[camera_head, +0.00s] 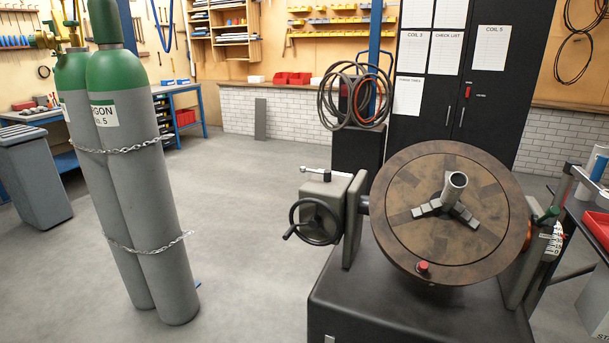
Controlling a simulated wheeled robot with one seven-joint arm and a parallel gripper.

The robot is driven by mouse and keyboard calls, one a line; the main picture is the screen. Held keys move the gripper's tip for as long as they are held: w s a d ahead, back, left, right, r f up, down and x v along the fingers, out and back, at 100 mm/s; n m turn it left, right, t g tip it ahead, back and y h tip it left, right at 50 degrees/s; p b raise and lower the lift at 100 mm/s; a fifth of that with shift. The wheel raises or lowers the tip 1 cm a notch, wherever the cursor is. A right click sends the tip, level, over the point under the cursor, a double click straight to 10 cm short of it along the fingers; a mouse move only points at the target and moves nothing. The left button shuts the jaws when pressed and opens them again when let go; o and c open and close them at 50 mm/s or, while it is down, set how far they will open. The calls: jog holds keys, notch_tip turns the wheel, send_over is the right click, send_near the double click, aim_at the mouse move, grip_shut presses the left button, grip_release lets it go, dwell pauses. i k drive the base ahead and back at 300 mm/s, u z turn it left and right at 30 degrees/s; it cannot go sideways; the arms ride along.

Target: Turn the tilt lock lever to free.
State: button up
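A welding positioner with a round brown table (400,225) stands at the right, its face tilted toward me. A short metal lever (318,173) with a pale knob lies on top of the grey gearbox (338,190) at its left. I cannot tell which of the two is the tilt lock lever, and the markings are too small to read. A black handwheel (316,221) is on the gearbox front. My gripper is not in view.
Two chained green and grey gas cylinders (135,180) stand at the left, with a grey bin (35,175) behind. A dark cabinet (475,100) and a coiled-cable stand (355,145) are behind the positioner. Open floor (245,230) lies between cylinders and positioner. A cart (600,225) borders the right.

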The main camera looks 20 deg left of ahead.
aim_at(327, 173)
jog(key=u, duration=0.45)
jog(key=i, duration=0.9)
jog(key=u, duration=0.2)
